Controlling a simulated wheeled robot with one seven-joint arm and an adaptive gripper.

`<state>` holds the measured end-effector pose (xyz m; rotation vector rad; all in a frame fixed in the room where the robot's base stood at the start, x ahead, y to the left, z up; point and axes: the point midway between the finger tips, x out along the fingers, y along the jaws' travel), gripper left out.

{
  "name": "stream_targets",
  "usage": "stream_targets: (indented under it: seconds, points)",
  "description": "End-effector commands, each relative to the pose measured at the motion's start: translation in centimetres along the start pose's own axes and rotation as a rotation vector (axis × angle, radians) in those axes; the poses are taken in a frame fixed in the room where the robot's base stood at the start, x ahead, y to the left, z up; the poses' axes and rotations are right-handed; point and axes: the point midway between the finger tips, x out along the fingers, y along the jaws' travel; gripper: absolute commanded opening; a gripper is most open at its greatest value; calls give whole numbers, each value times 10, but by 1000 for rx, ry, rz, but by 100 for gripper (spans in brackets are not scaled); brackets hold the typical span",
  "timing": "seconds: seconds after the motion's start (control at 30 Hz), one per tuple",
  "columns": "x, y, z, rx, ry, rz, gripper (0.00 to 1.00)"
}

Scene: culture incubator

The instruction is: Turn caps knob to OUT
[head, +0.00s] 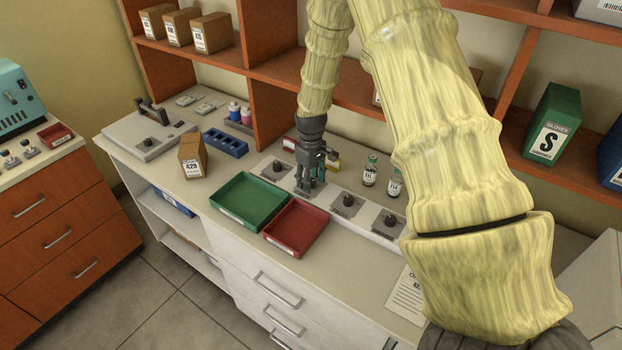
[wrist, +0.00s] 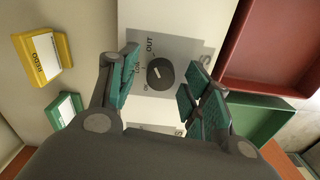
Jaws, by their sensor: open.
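The dark round knob (wrist: 160,74) sits on a grey panel plate (wrist: 183,50) in the wrist view. The plate shows OUT above the knob, with other partly hidden words to its left, and a larger label mostly covered, ending in S. A short pale mark shows on the knob; I cannot tell surely which word it points at. My gripper (wrist: 165,78) is open, with one teal-padded finger on each side of the knob, and no clear contact shows. In the head view my gripper (head: 311,184) points down over the panel strip and hides this knob.
Other knobs stand on the same strip, to the left (head: 277,166) and right (head: 348,201). A green tray (head: 243,222) and a red tray (head: 287,252) lie in front. Two vials (head: 370,171) stand right of my gripper. A yellow block (wrist: 42,57) lies nearby.

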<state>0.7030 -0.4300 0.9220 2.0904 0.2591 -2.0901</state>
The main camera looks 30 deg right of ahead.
Motion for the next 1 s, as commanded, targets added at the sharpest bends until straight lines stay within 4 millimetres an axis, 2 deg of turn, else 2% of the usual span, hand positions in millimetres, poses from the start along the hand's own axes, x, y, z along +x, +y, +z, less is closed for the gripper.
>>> stream_targets:
  seconds: [0.23,0.7,1.0]
  points:
    - [-22,0,0,1,1,0,49]
    - [-98,1,0,0,2,1,49]
    - [-119,1,0,1,1,0,49]
